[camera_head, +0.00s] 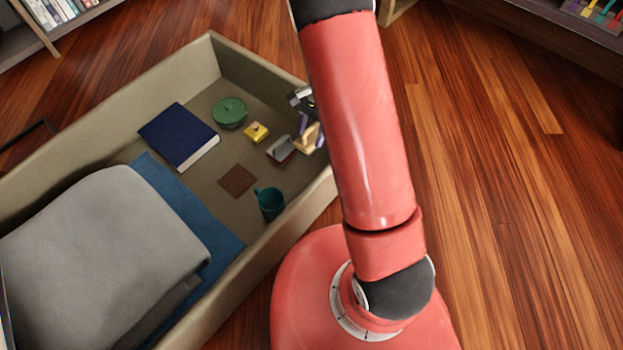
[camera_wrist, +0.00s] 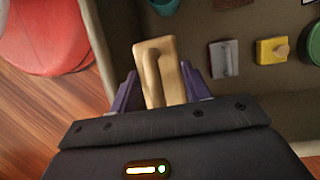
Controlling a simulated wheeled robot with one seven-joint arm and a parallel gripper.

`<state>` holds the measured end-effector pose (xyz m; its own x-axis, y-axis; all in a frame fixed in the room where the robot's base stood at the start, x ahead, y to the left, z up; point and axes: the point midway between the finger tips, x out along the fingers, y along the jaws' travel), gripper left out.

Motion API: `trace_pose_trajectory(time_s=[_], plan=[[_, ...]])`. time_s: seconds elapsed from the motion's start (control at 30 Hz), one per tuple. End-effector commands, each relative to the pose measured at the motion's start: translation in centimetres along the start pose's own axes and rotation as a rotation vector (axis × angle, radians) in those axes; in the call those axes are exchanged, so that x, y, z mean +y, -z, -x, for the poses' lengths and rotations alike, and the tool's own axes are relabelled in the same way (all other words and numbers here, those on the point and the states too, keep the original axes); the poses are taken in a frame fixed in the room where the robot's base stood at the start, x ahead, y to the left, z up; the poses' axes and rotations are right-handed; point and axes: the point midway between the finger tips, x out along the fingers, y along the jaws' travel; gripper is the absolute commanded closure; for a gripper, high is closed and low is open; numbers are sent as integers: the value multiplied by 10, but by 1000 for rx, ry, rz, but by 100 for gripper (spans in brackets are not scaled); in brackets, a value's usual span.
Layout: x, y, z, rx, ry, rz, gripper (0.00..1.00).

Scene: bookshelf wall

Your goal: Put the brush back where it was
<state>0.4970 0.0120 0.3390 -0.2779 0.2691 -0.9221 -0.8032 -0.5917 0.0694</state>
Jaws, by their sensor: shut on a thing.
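My gripper (camera_head: 309,127) is over the far right end of the beige box, partly hidden by my red arm in the head view. Its purple fingers stand on both sides of a tan wooden piece with a raised grip, which looks like the brush (camera_wrist: 152,62); the gripper is shut on it. The brush also shows in the head view (camera_head: 307,139), near the box's right wall. Its underside is hidden, and I cannot tell its height above the floor. A flat dark brown square (camera_head: 237,181) lies on the box floor, left of and nearer than the brush.
The beige box (camera_head: 330,185) also holds a grey-and-red handled block (camera_head: 281,149), yellow knobbed block (camera_head: 257,132), green lidded pot (camera_head: 229,112), teal mug (camera_head: 269,203), blue book (camera_head: 180,135), blue cloth (camera_head: 185,195) and grey cushion (camera_head: 95,250). Bare floor surrounds the brown square.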

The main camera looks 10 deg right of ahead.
Motion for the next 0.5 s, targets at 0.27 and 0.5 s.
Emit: trace_pose_trajectory(time_s=[0.27, 0.5], plan=[[-4, 26, -64, -4, -1, -8, 71], [-9, 49, -119, -2, 1, -7, 71]])
